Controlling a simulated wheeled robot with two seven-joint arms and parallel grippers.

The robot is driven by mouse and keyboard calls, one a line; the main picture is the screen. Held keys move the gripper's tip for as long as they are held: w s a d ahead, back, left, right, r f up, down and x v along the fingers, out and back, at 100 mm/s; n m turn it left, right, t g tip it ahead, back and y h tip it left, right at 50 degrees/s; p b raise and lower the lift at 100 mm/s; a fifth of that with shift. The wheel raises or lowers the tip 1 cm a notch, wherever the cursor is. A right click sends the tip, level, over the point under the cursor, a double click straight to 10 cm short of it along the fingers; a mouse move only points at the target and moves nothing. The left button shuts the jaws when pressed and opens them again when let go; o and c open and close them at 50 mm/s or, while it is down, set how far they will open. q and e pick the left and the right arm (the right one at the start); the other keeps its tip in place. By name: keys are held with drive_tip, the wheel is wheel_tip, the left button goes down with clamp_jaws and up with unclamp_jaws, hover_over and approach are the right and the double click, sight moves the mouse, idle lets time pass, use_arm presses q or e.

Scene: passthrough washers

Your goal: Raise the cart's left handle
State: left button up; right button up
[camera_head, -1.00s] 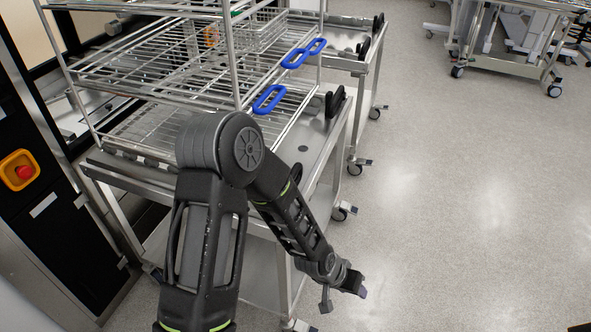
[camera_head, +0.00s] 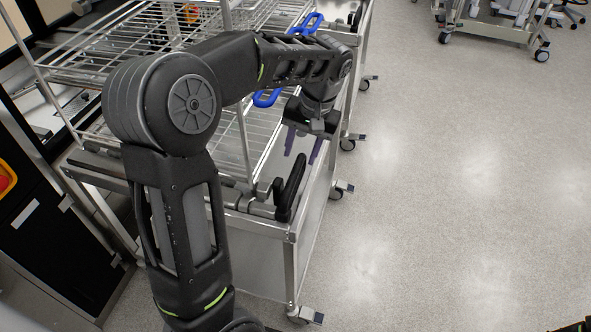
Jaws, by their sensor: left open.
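The cart's left handle (camera_head: 290,188) is a black loop at the near right corner of the metal cart (camera_head: 262,262); it stands up, leaning slightly. My left gripper (camera_head: 303,146) is open and empty, above and beyond this handle. Its two purplish fingers point down over the cart's top and look apart from the handle. The cart's other handle is hidden behind my left wrist. My right gripper is not in view; only a dark bit of my own body shows at the lower right corner.
A wire rack with blue handles (camera_head: 266,98) stands on the cart. Another cart with a black handle (camera_head: 355,16) is behind. A black panel (camera_head: 60,235) is at the left. The floor (camera_head: 450,200) to the right is clear.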

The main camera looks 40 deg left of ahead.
sight(294, 174)
use_arm(q)
drive_tip(key=shift+s+a+f, duration=0.1)
drive_tip(key=shift+a+f, duration=0.15)
drive_tip(key=shift+f, duration=1.05)
drive_tip(key=shift+s+a+f, duration=0.1)
drive_tip(key=shift+a+f, duration=0.1)
drive_tip(key=shift+f, duration=1.05)
drive_tip(key=shift+s+a+f, duration=0.1)
drive_tip(key=shift+a+f, duration=0.15)
drive_tip(key=shift+f, duration=1.05)
drive_tip(key=shift+c, duration=0.2)
clamp_jaws()
